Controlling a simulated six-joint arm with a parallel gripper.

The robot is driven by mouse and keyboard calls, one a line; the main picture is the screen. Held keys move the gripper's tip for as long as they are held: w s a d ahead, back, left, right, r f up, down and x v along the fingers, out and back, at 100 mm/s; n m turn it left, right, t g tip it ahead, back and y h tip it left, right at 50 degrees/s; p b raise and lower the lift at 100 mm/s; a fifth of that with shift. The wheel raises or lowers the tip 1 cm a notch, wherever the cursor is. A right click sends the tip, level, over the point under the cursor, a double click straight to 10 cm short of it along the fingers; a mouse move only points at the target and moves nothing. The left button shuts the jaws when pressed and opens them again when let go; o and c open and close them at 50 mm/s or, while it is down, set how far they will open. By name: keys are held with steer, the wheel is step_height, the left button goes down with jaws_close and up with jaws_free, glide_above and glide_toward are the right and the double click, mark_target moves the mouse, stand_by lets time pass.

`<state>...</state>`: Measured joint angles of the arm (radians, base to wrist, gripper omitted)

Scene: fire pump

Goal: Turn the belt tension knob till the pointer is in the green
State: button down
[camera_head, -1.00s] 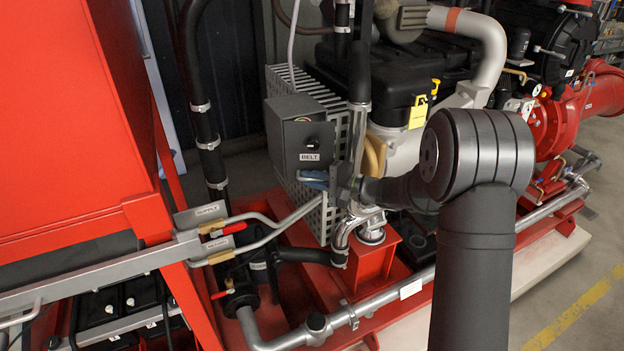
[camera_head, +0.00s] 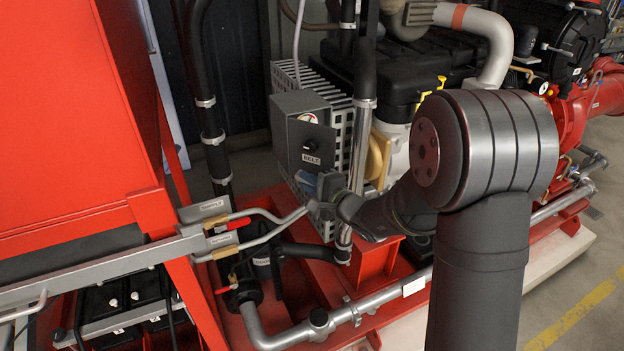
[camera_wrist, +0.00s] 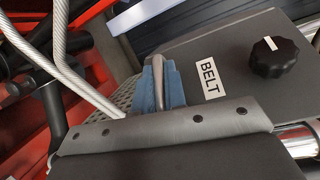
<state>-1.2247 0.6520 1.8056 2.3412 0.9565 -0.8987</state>
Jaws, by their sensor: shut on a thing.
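The grey belt tension box (camera_head: 290,140) with its BELT label (camera_head: 311,159) stands left of my forearm. Its black knob (camera_head: 309,146) sits above the label; in the wrist view the knob (camera_wrist: 275,57) is at the upper right, with a white mark. A small round dial (camera_head: 308,118) is above the knob; its pointer is too small to read. My gripper (camera_head: 312,180) is below the label, apart from the knob.
A perforated guard (camera_head: 327,222) stands behind and below the box. A vertical pipe (camera_head: 359,130) rises just right of it. Pipes with supply and return levers (camera_head: 232,228) lie to the lower left, beside the red tank (camera_head: 65,110).

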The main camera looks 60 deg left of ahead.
steer(key=shift+s+d+f+m+t+y, duration=0.15)
steer(key=shift+s+m+t, duration=0.25)
steer(key=shift+m+t, duration=0.3)
steer(key=shift+s+r+m+t+y, duration=0.15)
steer(key=shift+s+m+t, duration=0.3)
steer(key=shift+t, duration=0.45)
steer(key=shift+f+t, duration=0.1)
steer(key=shift+t, duration=0.2)
steer(key=c, duration=1.5)
jaws_free()
steer(key=w+d+r, duration=0.1)
steer(key=d, duration=1.6)
steer(key=shift+d+r, duration=0.15)
steer(key=shift+r, duration=0.2)
